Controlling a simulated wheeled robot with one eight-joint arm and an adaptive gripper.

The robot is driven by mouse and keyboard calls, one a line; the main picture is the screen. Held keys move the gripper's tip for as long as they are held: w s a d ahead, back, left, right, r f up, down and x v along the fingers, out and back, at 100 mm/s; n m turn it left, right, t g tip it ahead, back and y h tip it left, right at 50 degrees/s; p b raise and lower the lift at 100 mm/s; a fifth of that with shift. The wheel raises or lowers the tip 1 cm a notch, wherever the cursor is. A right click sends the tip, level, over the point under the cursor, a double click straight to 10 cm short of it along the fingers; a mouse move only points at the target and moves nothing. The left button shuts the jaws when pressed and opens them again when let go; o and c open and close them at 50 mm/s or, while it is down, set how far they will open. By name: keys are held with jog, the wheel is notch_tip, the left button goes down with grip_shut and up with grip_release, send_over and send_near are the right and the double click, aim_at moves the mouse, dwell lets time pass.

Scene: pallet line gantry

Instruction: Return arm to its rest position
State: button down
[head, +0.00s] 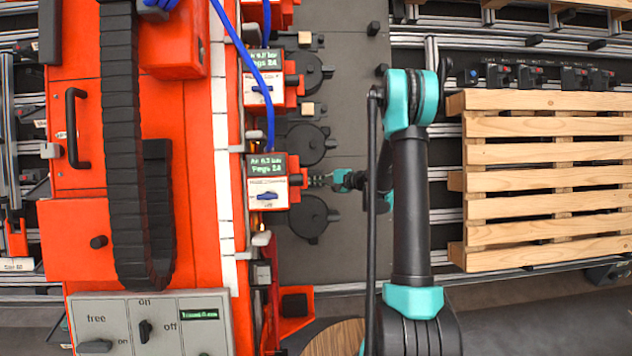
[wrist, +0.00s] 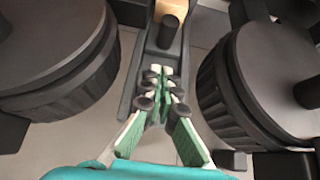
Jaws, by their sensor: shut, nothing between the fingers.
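My arm, black with teal joints, spans the middle of the head view. My gripper (head: 322,181) points left there, close to the right side of an orange unit with a green display (head: 267,161). In the wrist view my gripper (wrist: 161,80) has its green fingers drawn together with nothing between them. A small wooden block (wrist: 172,10) sits in a dark holder (wrist: 153,62) just beyond the fingertips. I cannot tell whether the fingertips touch the holder.
Dark round drums flank the gripper, one on the left (wrist: 60,50) and one on the right (wrist: 265,75). A wooden pallet (head: 545,125) lies right of my arm. An orange machine (head: 185,130) with a grey switch panel (head: 165,320) fills the left. Blue hoses (head: 262,75) hang nearby.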

jog(key=shift+d, duration=0.1)
jog(key=s+d+r+n+g+h, duration=0.1)
jog(key=s+r+n+h, duration=0.15)
jog(key=s, duration=0.75)
jog(key=s+d+r+n+g+h, duration=0.1)
jog(key=s+n+g+h, duration=0.2)
jog(key=s, duration=0.8)
jog(key=s+d+f+n+h, duration=0.2)
jog(key=s+d+h, duration=0.1)
jog(key=s, duration=0.7)
jog(key=s+d+f+n+h, duration=0.1)
jog(key=s+d+n+h, duration=0.2)
jog(key=s+d, duration=0.3)
jog(key=s+h, duration=0.1)
jog(key=s, duration=0.3)
jog(key=shift+s+f, duration=0.35)
jog(key=shift+f, duration=0.05)
